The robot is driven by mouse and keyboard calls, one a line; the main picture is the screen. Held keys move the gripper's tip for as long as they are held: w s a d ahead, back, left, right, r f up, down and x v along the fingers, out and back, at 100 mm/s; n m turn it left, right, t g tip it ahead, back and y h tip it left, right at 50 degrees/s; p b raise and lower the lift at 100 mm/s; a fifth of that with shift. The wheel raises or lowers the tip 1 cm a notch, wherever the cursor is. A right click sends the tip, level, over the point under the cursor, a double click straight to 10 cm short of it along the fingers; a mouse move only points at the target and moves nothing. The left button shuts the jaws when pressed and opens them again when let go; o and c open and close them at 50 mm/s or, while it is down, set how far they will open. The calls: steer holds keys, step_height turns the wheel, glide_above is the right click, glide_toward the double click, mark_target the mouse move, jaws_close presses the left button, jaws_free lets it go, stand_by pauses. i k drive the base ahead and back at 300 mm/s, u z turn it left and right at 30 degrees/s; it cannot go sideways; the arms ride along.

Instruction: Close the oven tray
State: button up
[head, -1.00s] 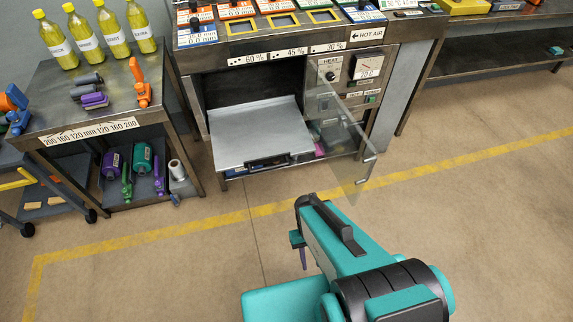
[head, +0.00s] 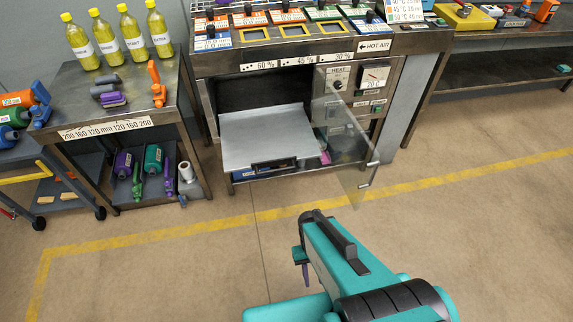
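The oven tray (head: 265,138) is a flat grey metal sheet that sticks out of the dark oven opening under the workbench. A dark handle (head: 274,166) is on its front edge. A glass oven door (head: 345,145) stands swung open to the right of the tray, with a handle at its lower outer corner. My teal and black arm reaches in from the bottom of the head view. My gripper (head: 303,264) is at its far end, over bare floor, well short of the tray. Its fingers are mostly hidden, so I cannot tell its opening.
A side table (head: 125,100) with yellow bottles stands left of the oven, with spools and tools on its lower shelf. A blue cart (head: 62,185) is at far left. Another bench (head: 500,50) is at the right. The floor before the oven is clear, crossed by a yellow line (head: 200,233).

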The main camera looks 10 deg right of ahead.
mark_target(264, 137)
steer(key=u, duration=0.1)
steer(key=i, duration=0.95)
steer(key=z, duration=0.3)
steer(key=k, duration=0.55)
steer(key=u, duration=1.2)
